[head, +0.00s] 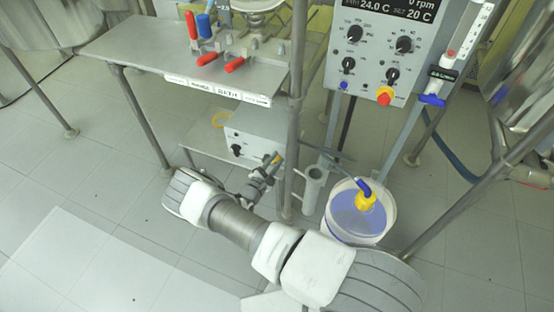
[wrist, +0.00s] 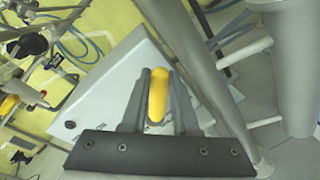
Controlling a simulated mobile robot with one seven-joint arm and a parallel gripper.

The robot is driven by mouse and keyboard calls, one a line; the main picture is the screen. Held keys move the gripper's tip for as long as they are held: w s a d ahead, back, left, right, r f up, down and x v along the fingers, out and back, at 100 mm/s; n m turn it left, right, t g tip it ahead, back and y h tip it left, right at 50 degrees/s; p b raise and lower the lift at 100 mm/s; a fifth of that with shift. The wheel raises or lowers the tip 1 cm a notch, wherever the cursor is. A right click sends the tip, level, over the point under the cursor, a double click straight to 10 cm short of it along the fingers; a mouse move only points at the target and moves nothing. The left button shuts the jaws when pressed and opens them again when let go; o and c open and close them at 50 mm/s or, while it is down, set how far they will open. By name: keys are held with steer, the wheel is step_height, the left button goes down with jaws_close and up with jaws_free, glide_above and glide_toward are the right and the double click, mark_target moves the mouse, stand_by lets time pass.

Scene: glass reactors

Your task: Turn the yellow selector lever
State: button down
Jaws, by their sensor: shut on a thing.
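The yellow selector lever (wrist: 158,98) lies between the two fingers of my gripper (wrist: 168,78) in the wrist view. The fingers are closed on it and partly cover it. In the head view my gripper (head: 268,170) is at the right side of the grey-white box (head: 252,135) on the lower shelf. A small yellow bit of the lever (head: 277,158) shows at its tips. The lever's pivot and exact angle are hard to make out.
A steel post (head: 295,120) stands close to the right of my gripper. A bucket of blue liquid (head: 347,222) stands on the floor to the right.

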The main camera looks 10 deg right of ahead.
steer(key=shift+s+f+m, duration=0.15)
steer(key=shift+f+m, duration=0.1)
steer(key=shift+m, duration=0.05)
steer(key=c, duration=0.7)
jaws_free()
steer(key=shift+r, duration=0.1)
